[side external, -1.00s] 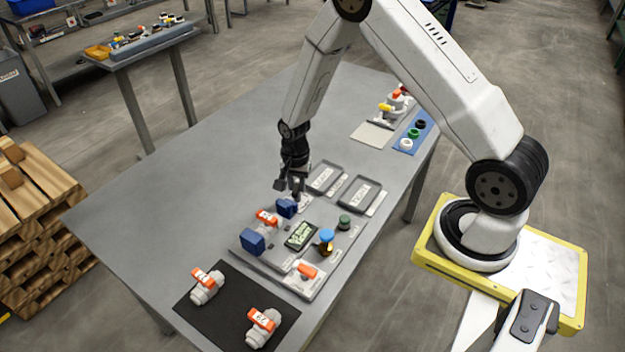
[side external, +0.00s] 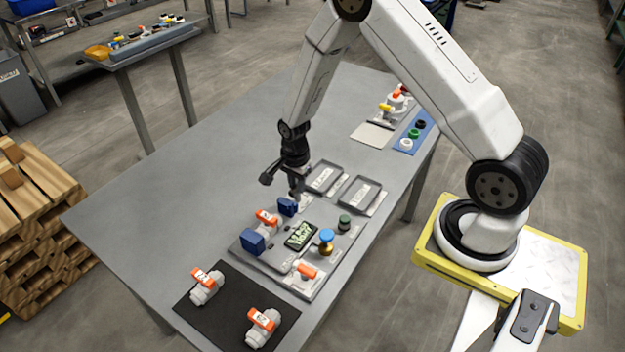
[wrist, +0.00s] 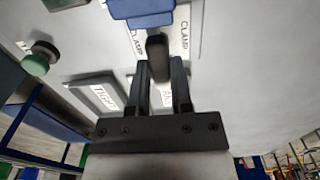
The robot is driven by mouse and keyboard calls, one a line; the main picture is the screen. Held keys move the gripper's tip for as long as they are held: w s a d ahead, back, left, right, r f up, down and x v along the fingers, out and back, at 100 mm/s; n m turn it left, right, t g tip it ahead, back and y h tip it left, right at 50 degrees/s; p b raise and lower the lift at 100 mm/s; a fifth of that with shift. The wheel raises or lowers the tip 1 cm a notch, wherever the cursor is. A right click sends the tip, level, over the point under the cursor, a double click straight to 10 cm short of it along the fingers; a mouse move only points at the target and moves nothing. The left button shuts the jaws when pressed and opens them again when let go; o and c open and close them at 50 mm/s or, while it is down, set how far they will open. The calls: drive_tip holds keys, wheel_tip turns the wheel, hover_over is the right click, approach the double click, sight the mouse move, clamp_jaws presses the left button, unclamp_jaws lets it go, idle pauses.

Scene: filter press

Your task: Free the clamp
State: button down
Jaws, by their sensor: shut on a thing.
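My gripper (side external: 297,192) points down at the far end of the grey fixture plate (side external: 268,262). In the wrist view its two fingers (wrist: 160,70) are shut on a short dark clamp handle (wrist: 157,46), which lies between labels reading CLAMP. The handle points towards a blue jaw block (wrist: 142,12). In the side view this far blue block (side external: 287,207) and a near blue block (side external: 252,242) stand on either side of a valve with an orange handle (side external: 267,216). My fingers largely hide the clamp handle in the side view.
Two labelled grey trays (side external: 322,178) (side external: 360,193) lie close to the right of my gripper. A small display (side external: 300,236), a blue-topped knob (side external: 327,237) and a green knob (side external: 345,222) stand on the plate. Two valves lie on a black mat (side external: 236,306). The table's left side is clear.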

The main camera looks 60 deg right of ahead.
sight(296, 186)
drive_tip(key=c, duration=0.5)
unclamp_jaws()
drive_tip(key=shift+r, duration=0.15)
drive_tip(key=shift+r, duration=3.75)
drive_tip(key=shift+s+a+r+n, duration=0.3)
drive_tip(key=shift+r+n, duration=0.1)
drive_tip(key=shift+n, duration=0.1)
drive_tip(key=s+a+r+n+t, duration=0.1)
drive_tip(key=s+a+r+n, duration=0.1)
drive_tip(key=s+r+n, duration=0.1)
drive_tip(key=s+a+r+n, duration=0.2)
drive_tip(key=s+n, duration=0.3)
drive_tip(key=n, duration=0.3)
drive_tip(key=s+a+r+n+t, duration=0.1)
drive_tip(key=s+a+r+n, duration=0.2)
drive_tip(key=s+r+n, duration=0.1)
drive_tip(key=shift+s+n+t, duration=0.3)
drive_tip(key=shift+s+n, duration=0.15)
drive_tip(key=shift+n, duration=0.65)
